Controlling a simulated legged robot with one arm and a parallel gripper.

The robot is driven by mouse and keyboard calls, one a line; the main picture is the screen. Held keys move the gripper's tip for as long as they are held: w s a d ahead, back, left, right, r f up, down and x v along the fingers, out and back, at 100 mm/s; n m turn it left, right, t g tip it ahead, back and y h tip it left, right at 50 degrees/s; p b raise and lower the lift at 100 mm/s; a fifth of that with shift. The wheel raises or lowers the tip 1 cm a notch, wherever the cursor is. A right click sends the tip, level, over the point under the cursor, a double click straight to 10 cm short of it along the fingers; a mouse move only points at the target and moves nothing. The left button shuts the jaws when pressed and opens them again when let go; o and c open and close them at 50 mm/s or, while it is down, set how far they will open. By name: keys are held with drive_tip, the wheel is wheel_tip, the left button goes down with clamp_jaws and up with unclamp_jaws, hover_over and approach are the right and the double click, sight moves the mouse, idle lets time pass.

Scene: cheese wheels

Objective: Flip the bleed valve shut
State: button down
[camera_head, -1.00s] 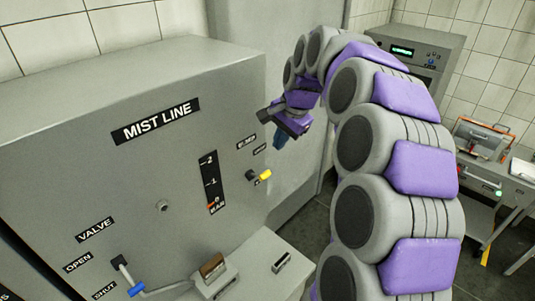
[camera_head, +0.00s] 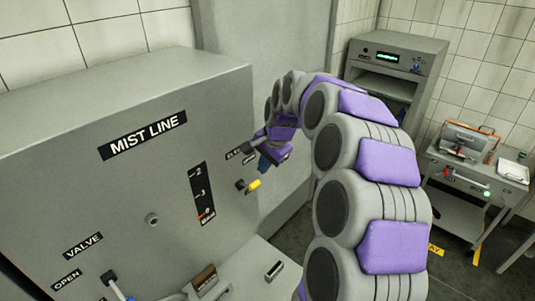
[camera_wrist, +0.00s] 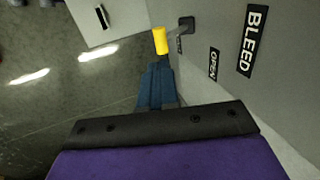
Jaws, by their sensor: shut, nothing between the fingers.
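The bleed valve is a small lever with a yellow grip (camera_head: 254,184) on the right part of the grey MIST LINE panel (camera_head: 100,195). In the wrist view its yellow grip (camera_wrist: 160,40) sticks out from a dark pivot on the panel face. BLEED (camera_wrist: 252,40) and OPEN (camera_wrist: 213,64) labels show beside it; a smaller label by the lever is unreadable. My gripper (camera_head: 264,164) is shut and empty, just above the lever. In the wrist view its blue fingers (camera_wrist: 157,70) point at the yellow grip, their tips very close to it; I cannot tell whether they touch.
A blue-tipped valve lever (camera_head: 115,288) and a gauge strip (camera_head: 203,193) are on the same panel. A small ledge (camera_head: 240,275) juts out below. A grey cabinet (camera_head: 400,65) and a cart (camera_head: 470,180) stand at the right, with dark floor between.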

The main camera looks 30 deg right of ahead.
sight(256, 184)
drive_tip(key=x, duration=0.3)
drive_tip(key=a+x, duration=0.1)
drive_tip(key=x, duration=0.2)
drive_tip(key=shift+a+r, duration=0.1)
drive_tip(key=shift+a, duration=0.15)
drive_tip(key=shift+d, duration=0.6)
drive_tip(key=shift+s+a+f, duration=0.15)
drive_tip(key=shift+a+f, duration=0.05)
drive_tip(key=shift+f, duration=0.1)
wheel_tip(256, 184, down, 8)
drive_tip(key=s+t+y+b, duration=0.2)
drive_tip(key=t+b, duration=0.5)
drive_tip(key=b, duration=0.6)
drive_tip(key=shift+s+d+y, duration=0.3)
drive_tip(key=shift+d, duration=0.15)
drive_tip(key=shift+r, duration=0.1)
drive_tip(key=shift+r+p, duration=0.45)
drive_tip(key=shift+r, duration=0.35)
